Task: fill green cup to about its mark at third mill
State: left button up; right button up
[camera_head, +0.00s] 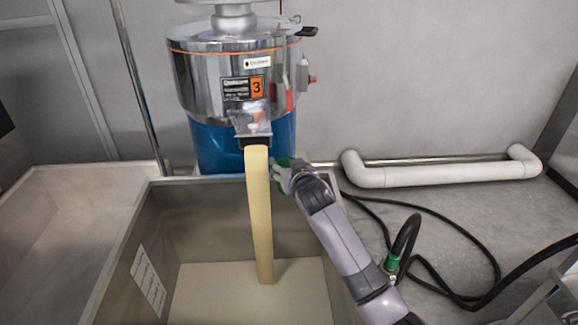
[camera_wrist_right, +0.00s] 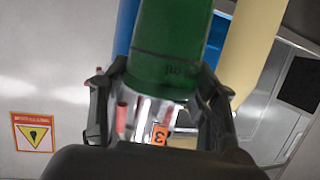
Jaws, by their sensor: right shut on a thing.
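The mill with the number 3 label (camera_head: 257,87) stands at the back. A pale yellow column, seemingly a stream of ground product (camera_head: 262,215), runs from its spout (camera_head: 252,125) down into the metal bin. My right gripper (camera_head: 283,175) is shut on the green cup (camera_wrist_right: 175,35), just right of the stream. In the head view only slivers of the cup (camera_head: 284,161) show. In the right wrist view the stream (camera_wrist_right: 250,45) passes beside the cup, apart from its wall in the picture. A dark mark line is on the cup; its fill is not visible. My left gripper is out of view.
The metal bin (camera_head: 128,235) with a pale layer on its floor lies below the spout. A second trough (camera_head: 40,215) is at left. A white pipe (camera_head: 440,176) and black hoses (camera_head: 440,220) lie on the floor at right.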

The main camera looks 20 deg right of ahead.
jog(key=w+a+b, duration=0.1)
jog(key=w+a, duration=0.1)
jog(key=a, duration=0.6)
jog(key=shift+w, duration=0.15)
dwell(0.4)
dwell(2.9)
jog(key=d+p, duration=0.1)
jog(key=d, duration=0.1)
jog(key=s+d+p, duration=0.1)
jog(key=d+p, duration=0.1)
jog(key=d, duration=0.1)
jog(key=s+d+p, duration=0.1)
jog(key=d, duration=0.1)
jog(key=shift+d+r, duration=0.1)
jog(key=shift+d, duration=0.05)
jog(key=shift+s+d, duration=0.2)
jog(key=shift+d, duration=0.2)
